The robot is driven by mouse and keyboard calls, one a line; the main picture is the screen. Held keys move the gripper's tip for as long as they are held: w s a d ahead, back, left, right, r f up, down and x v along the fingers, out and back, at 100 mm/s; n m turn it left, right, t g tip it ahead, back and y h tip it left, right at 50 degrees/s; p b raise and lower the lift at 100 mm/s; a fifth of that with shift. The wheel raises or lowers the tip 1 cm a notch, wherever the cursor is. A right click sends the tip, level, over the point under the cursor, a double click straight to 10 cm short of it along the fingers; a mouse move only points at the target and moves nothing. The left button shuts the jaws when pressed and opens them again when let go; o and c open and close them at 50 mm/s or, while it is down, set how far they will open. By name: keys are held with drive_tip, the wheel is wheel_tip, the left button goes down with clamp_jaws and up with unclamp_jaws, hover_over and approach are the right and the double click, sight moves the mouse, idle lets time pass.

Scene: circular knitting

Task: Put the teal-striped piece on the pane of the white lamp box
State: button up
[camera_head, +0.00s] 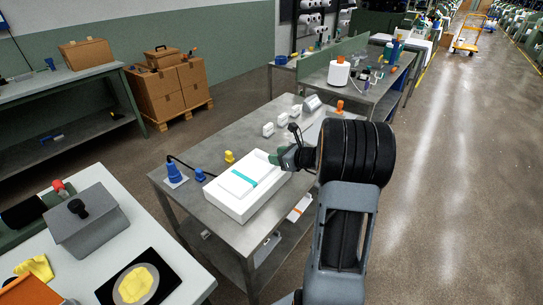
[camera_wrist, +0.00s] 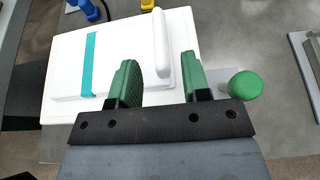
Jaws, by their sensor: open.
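The white lamp box (camera_head: 238,209) lies on the grey metal table and also shows in the wrist view (camera_wrist: 182,22). The flat white piece with a teal stripe (camera_head: 243,180) lies on top of the box. In the wrist view its teal stripe (camera_wrist: 89,65) crosses it left of my gripper. A rounded white bar (camera_wrist: 162,43) runs along the piece's right side; I cannot tell whether it belongs to the piece. The pane under the piece is hidden.
A green round knob (camera_wrist: 245,85) is right of my gripper. Small white blocks (camera_head: 268,129) stand farther back. The left front table holds a grey box (camera_head: 88,222).

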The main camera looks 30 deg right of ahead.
drive_tip(key=v, duration=0.7)
drive_tip(key=s+a+n+g+y, duration=0.1)
drive_tip(key=s+a+n+g, duration=0.2)
drive_tip(key=a+n, duration=0.35)
drive_tip(key=s+a+n+g, duration=0.35)
drive_tip(key=a+n, duration=0.25)
drive_tip(key=a, duration=0.2)
drive_tip(key=s+a+n+g+h, duration=0.1)
drive_tip(key=s+a+n+h, duration=0.1)
drive_tip(key=n, duration=0.4)
drive_tip(key=s+a+n+h, duration=0.2)
drive_tip(key=s+n, duration=0.2)
drive_tip(key=n, duration=0.2)
drive_tip(key=s+a+r+n+g+h, duration=0.1)
drive_tip(key=s+a+n+h, duration=0.1)
drive_tip(key=s+n, duration=0.2)
drive_tip(key=n, duration=0.2)
drive_tip(key=shift+n+g+h, duration=0.3)
drive_tip(key=shift+n+g, duration=0.05)
drive_tip(key=shift+s+r, duration=0.1)
drive_tip(key=shift+r, duration=0.1)
wheel_tip(320, 180, up, 6)
drive_tip(key=p, duration=0.5)
drive_tip(key=shift+s, duration=0.1)
